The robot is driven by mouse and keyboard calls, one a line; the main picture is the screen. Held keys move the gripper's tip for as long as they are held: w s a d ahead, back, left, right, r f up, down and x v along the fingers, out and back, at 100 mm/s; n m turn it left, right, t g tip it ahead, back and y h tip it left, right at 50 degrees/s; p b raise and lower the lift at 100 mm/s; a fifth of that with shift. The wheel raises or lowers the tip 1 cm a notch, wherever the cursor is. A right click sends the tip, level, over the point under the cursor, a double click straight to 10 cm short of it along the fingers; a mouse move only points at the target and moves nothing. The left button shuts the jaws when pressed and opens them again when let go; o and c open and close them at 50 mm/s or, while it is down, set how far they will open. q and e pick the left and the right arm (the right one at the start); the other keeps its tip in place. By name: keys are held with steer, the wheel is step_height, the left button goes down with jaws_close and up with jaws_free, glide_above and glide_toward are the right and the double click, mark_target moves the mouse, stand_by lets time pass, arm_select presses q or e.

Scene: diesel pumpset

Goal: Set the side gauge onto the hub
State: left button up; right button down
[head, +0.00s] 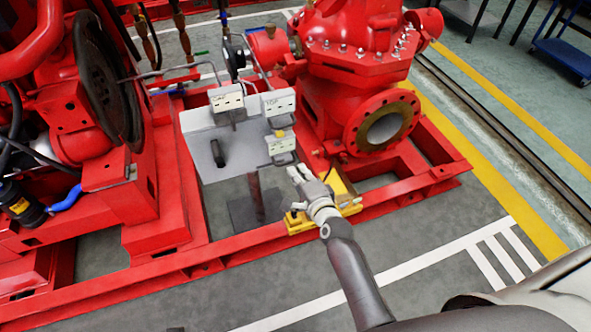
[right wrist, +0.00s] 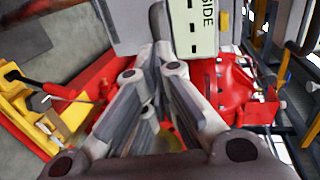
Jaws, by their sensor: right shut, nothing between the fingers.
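The side gauge, a pale block with dark slots and the word SIDE, fills the top of the right wrist view (right wrist: 192,25). In the head view it appears to be the lowest pale block (head: 280,144) at the right edge of the grey stand. My right gripper (head: 297,173) is just below and right of it. In the right wrist view its fingers (right wrist: 163,52) are together and empty, pointing toward the block; contact cannot be told. A dark wheel (head: 97,80) faces the pump; I cannot tell which part is the hub. My left gripper is not in view.
Two more pale labelled blocks, (head: 226,98) and (head: 278,103), sit on the grey stand (head: 205,150). A red pump (head: 335,115) stands behind. A yellow fixture (head: 342,190) lies near the red base rail (head: 255,241), beside my right wrist. The floor in front is clear.

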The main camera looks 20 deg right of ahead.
mark_target(288, 152)
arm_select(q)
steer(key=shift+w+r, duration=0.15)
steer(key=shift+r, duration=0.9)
arm_select(e)
steer(key=shift+x, duration=1.2)
steer(key=x, duration=0.2)
steer(key=r+x, duration=0.1)
steer(key=x, duration=0.1)
steer(key=shift+w+b, duration=0.3)
steer(key=shift+w, duration=0.3)
steer(key=shift+r, duration=0.1)
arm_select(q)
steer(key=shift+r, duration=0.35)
arm_select(e)
steer(key=shift+r, duration=0.1)
